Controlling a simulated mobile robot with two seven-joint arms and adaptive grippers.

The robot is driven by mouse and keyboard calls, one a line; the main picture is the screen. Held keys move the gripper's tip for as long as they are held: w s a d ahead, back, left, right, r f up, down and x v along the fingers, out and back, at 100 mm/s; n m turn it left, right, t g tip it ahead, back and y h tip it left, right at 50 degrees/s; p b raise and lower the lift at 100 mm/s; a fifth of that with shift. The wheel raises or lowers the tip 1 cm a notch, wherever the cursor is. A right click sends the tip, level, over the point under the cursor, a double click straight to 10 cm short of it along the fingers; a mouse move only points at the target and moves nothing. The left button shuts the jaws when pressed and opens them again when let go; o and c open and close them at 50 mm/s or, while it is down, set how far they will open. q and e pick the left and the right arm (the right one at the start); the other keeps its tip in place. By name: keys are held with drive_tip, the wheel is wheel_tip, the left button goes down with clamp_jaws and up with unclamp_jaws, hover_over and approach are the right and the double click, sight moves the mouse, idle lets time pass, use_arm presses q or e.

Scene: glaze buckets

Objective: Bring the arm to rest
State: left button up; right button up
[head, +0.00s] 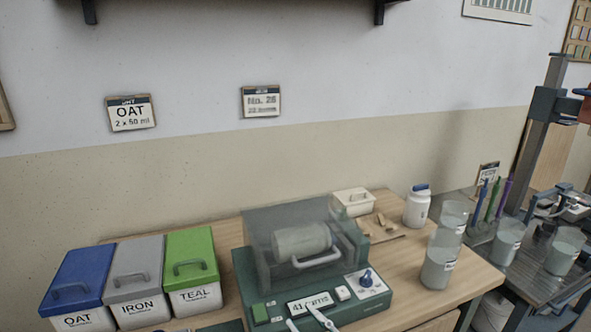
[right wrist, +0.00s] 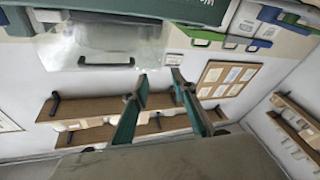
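My right gripper (right wrist: 158,78) shows in the right wrist view with its two teal fingers apart and nothing between them. Beyond the fingertips are the wall and its shelves. In the head view, two pale prongs at the bottom edge, in front of the jar mill's display, look like the tips of this gripper (head: 307,320). The rest of the arm is out of that view. The green jar mill (head: 245,280) stands on the bench with its clear hood (head: 290,215) down over a pale jar (head: 301,239). My left gripper is not in view.
Blue, grey and green lidded buckets (head: 190,265) stand left of the mill. Clear beakers (head: 438,270) and a white bottle (head: 417,207) stand to its right. A dark side table (head: 515,270) with a tall column (head: 545,120) is at far right.

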drive_tip(key=s+d+f+m+g+h, duration=0.1)
drive_tip(key=s+d+f+m+h, duration=0.1)
drive_tip(key=s+d+f, duration=0.3)
drive_tip(key=s+d+f+m+g+h, duration=0.2)
drive_tip(key=d+f, duration=0.5)
drive_tip(key=f, duration=0.5)
drive_tip(key=s+d+f+m+g+h, duration=0.2)
drive_tip(key=s+d+f+h, duration=0.3)
drive_tip(key=s+f, duration=0.3)
drive_tip(key=shift+d+f+m+h, duration=0.15)
drive_tip(key=shift+d+m+h, duration=0.3)
drive_tip(key=shift+m, duration=0.35)
